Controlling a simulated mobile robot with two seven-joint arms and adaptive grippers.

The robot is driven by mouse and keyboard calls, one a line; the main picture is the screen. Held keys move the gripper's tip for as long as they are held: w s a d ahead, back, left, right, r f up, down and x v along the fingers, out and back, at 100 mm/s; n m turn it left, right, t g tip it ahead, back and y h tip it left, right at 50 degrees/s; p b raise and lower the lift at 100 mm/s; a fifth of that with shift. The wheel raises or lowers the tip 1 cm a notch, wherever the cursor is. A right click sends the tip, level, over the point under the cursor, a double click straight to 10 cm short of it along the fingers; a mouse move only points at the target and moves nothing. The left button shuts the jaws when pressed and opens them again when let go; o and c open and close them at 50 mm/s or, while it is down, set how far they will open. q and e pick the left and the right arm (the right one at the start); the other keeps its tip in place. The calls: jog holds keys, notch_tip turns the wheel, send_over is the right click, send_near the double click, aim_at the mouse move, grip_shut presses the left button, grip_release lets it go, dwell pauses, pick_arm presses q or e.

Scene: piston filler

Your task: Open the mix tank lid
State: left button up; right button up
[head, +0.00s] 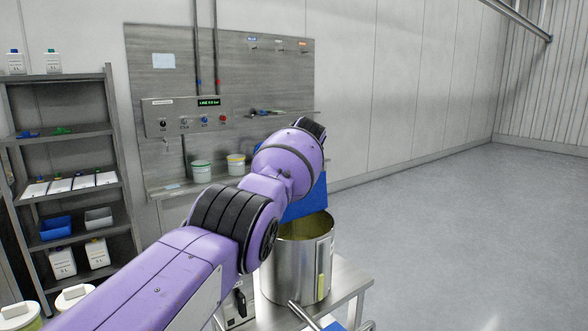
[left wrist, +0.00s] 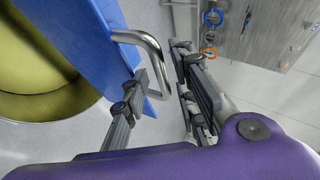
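The steel mix tank (head: 290,268) stands with its mouth uncovered, and its yellowish inside also shows in the left wrist view (left wrist: 32,62). Its blue lid (head: 310,208) stands raised at the back of the tank, partly hidden by my left arm. In the left wrist view the lid (left wrist: 75,42) carries a bent steel handle (left wrist: 152,52). My left gripper (left wrist: 160,66) has its fingers apart, with the handle between them and no clear grip on it. In the head view that gripper is hidden behind my arm. My right gripper is not seen.
A wall panel (head: 262,75) with a control box (head: 185,118) is behind the tank. A shelf with bins and bottles (head: 66,142) stands at left. Two tubs (head: 202,172) sit on the panel's ledge. The floor (head: 470,230) at right is clear.

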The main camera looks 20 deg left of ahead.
pick_arm(q)
jog(key=shift+f, duration=0.1)
jog(key=v, duration=1.2)
dwell(0.4)
